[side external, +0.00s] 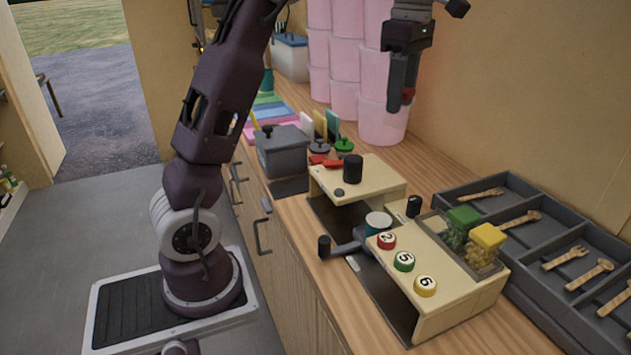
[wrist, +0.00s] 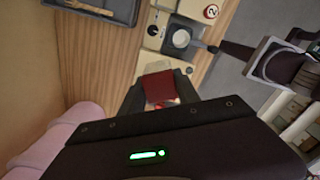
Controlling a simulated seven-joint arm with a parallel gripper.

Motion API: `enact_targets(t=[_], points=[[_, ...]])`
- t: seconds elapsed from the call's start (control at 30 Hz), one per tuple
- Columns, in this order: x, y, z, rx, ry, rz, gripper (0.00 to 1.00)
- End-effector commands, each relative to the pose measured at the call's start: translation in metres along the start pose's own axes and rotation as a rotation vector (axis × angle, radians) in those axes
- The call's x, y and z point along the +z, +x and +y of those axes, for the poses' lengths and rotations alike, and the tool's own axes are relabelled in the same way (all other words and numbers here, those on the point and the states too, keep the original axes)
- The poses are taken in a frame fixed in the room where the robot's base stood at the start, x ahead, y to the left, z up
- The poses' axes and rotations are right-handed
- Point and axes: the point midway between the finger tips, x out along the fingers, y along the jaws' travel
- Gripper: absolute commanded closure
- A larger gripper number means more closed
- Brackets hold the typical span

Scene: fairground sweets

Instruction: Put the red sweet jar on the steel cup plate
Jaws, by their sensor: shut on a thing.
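The red sweet jar shows in the wrist view as a dark red square lid (wrist: 165,88) between my fingers, with a little of its body below. In the side view only a small red patch (side external: 408,94) shows past the finger. My gripper (side external: 403,98) is shut on the jar, pointing down, high above the counter in front of the pink tubs. What seems to be the steel cup plate (side external: 432,226) is the grey railed tray on top of the cream machine. A green-lidded jar (side external: 463,217) and a yellow-lidded jar (side external: 486,237) stand on it.
The cream machine (side external: 450,285) has numbered round knobs and a handled cup (side external: 378,222) beside the plate. A dark cutlery tray (side external: 545,230) lies to its right. Stacked pink tubs (side external: 383,122) and a grey lidded box (side external: 283,150) stand further back.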

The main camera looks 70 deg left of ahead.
Motion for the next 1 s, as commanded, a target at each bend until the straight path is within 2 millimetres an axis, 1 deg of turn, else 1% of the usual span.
enact_targets(t=[0.03, 0.07, 0.1, 0.17, 0.2, 0.3, 0.4, 0.5, 0.6, 0.77, 0.97, 1.0], points=[[-0.025, 0.000, 0.005, -0.001, -0.090, 0.001, 1.00], [-0.041, 0.000, 0.007, -0.001, -0.151, 0.001, 1.00], [-0.063, 0.001, 0.010, -0.001, -0.235, 0.001, 1.00], [-0.097, 0.001, 0.011, -0.002, -0.362, 0.001, 1.00], [-0.117, 0.001, 0.010, -0.003, -0.440, 0.000, 1.00], [-0.162, 0.002, 0.004, -0.004, -0.617, -0.002, 1.00], [-0.197, 0.002, -0.004, -0.004, -0.755, -0.005, 1.00], [-0.223, 0.002, -0.012, -0.004, -0.864, -0.006, 1.00], [-0.243, 0.002, -0.020, -0.004, -0.949, -0.009, 1.00], [-0.268, 0.002, -0.032, -0.003, -1.061, -0.013, 1.00], [-0.268, 0.033, -0.033, -0.007, -1.063, -0.013, 1.00], [-0.268, 0.044, -0.033, -0.009, -1.063, -0.013, 1.00]])
